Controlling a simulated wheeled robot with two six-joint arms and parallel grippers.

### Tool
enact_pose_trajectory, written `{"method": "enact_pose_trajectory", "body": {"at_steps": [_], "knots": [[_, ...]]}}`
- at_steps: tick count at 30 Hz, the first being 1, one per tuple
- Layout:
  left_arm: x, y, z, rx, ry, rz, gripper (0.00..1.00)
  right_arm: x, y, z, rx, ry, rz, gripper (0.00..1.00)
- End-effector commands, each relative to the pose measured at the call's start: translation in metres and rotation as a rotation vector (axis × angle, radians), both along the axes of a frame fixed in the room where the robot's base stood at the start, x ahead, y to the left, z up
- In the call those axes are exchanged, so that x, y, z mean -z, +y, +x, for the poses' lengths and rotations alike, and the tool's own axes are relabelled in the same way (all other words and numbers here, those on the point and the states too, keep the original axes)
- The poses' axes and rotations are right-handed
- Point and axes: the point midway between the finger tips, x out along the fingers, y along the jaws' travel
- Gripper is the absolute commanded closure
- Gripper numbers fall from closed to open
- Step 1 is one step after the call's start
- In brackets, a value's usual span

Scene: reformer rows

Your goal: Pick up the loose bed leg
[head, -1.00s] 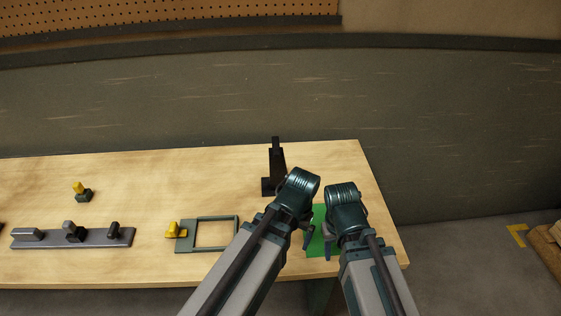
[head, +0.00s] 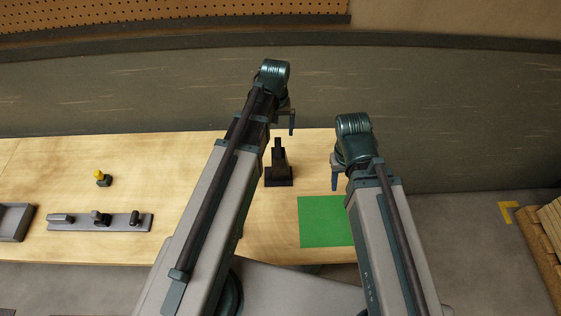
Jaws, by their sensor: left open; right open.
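I cannot tell for sure which thing is the loose bed leg. A black upright piece on a square foot (head: 278,172) stands on the bench, right of my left arm. A small dark block with a yellow top (head: 103,178) stands at the left. My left gripper (head: 287,118) is high, above the black piece in the picture, and apart from it. It is open and empty, partly hidden by its own arm. My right gripper (head: 337,178) is open and empty, above the bench's right end.
A green mat (head: 322,222) lies bare at the bench's right front. A grey rail with three blocks (head: 128,221) lies at the left, beside a grey tray (head: 14,222). A wooden pallet (head: 545,245) is on the floor at right.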

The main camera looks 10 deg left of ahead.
Motion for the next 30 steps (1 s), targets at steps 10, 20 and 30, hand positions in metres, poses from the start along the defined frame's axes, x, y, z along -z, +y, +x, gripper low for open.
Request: {"method": "enact_pose_trajectory", "body": {"at_steps": [10,20,30], "knots": [[0.031,-0.001,0.0,0.002,0.0,0.0,0.0,0.031,0.0,0.0,0.002,-0.001,0.0,0.5],[0.077,-0.001,0.0,0.002,0.0,0.0,0.0,0.077,0.0,0.001,-0.003,-0.002,0.0,0.5],[0.087,-0.001,0.0,0.002,0.0,0.0,0.0,0.087,0.0,0.0,-0.008,-0.002,-0.001,0.5]]}}
